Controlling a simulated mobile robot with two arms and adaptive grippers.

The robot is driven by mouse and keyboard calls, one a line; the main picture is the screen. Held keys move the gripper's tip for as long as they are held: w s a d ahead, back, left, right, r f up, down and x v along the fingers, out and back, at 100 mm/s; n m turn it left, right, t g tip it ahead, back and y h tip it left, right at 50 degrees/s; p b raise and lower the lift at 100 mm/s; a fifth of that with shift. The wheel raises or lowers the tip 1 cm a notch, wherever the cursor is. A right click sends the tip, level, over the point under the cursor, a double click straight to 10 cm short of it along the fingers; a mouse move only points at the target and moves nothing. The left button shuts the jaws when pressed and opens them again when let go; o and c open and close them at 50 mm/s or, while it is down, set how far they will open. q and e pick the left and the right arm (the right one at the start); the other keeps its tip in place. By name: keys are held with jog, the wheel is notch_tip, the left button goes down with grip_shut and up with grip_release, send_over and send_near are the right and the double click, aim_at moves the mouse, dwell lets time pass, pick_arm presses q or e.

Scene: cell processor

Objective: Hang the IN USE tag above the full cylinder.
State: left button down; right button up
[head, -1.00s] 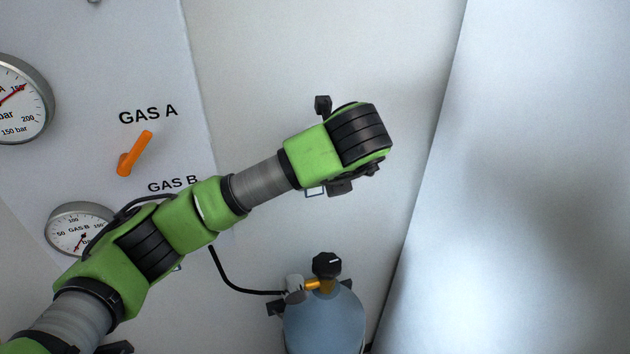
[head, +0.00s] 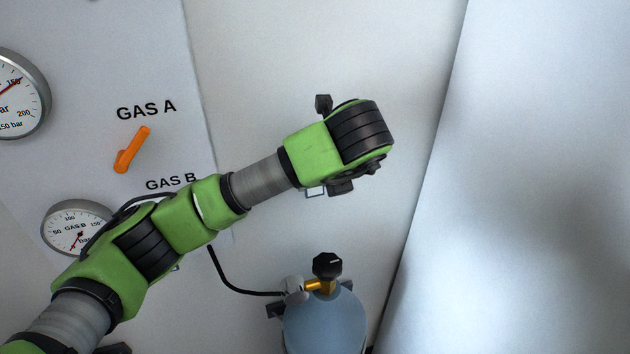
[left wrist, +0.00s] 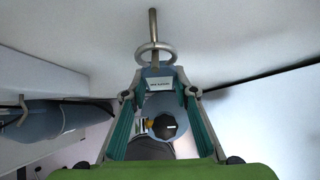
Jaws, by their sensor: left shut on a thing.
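A metal ring (left wrist: 156,52) stands above the tag, at the lower end of a thin metal peg (left wrist: 153,24); I cannot tell whether the ring is around the peg. In the head view my left wrist hides the fingers and tag. A blue-grey cylinder (head: 325,325) with a black knob (head: 327,265) stands below my wrist; the knob also shows between the fingers in the left wrist view (left wrist: 165,127). My right gripper is out of view.
A panel at left carries a GAS A gauge (head: 15,95), an orange lever (head: 132,150) and a GAS B gauge (head: 75,229) with a low needle. A black hose (head: 235,284) runs to the cylinder. Another blue cylinder (left wrist: 50,118) and hook (left wrist: 22,104) show at left.

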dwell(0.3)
pick_arm(q)
jog(key=c, duration=1.6)
grip_release()
jog(key=shift+f, duration=0.1)
jog(key=shift+o, duration=0.2)
jog(key=o, duration=0.5)
jog(key=shift+c, duration=0.2)
jog(key=p+v, duration=0.4)
jog(key=v, duration=0.3)
jog(key=shift+p, duration=0.4)
